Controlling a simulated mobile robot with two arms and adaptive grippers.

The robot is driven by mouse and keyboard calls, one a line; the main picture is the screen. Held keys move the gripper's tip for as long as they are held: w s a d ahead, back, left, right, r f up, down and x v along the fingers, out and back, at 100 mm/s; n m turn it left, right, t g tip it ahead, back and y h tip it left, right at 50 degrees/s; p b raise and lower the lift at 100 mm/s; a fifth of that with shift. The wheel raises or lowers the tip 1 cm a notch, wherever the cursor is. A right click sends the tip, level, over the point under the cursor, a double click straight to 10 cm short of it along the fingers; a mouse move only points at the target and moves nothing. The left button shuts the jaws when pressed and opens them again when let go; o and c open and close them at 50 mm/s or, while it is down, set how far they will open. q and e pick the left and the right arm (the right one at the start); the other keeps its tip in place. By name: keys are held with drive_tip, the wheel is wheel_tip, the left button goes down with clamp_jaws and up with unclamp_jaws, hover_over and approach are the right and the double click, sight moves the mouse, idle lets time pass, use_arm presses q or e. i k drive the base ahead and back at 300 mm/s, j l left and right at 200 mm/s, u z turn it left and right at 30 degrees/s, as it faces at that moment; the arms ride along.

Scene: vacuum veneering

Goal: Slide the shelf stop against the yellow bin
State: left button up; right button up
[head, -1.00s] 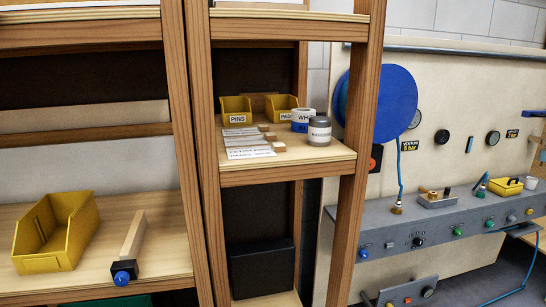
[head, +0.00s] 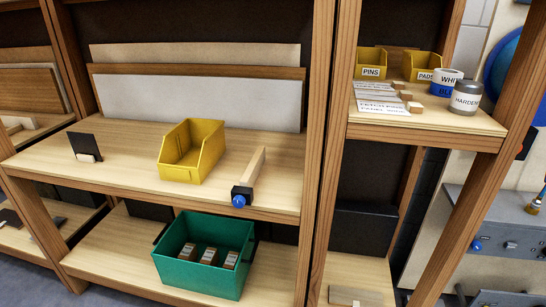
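The yellow bin (head: 194,150) stands on the middle board of the wooden shelf in the head view, open at the top. The shelf stop (head: 251,175) is a wooden bar with a dark front block and a blue knob (head: 239,201). It lies front to back on the same board, to the right of the bin. A strip of bare board separates the two. Neither of my grippers is in the head view.
A dark upright plate with a small wooden block (head: 86,157) stands left of the bin. A green crate (head: 203,272) with several small boxes sits on the board below. A shelf post (head: 318,130) rises right of the stop. Small PINS (head: 371,62) and PADS (head: 423,66) bins stand further right.

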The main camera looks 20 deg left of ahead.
sight(247, 182)
drive_tip(key=u, duration=1.35)
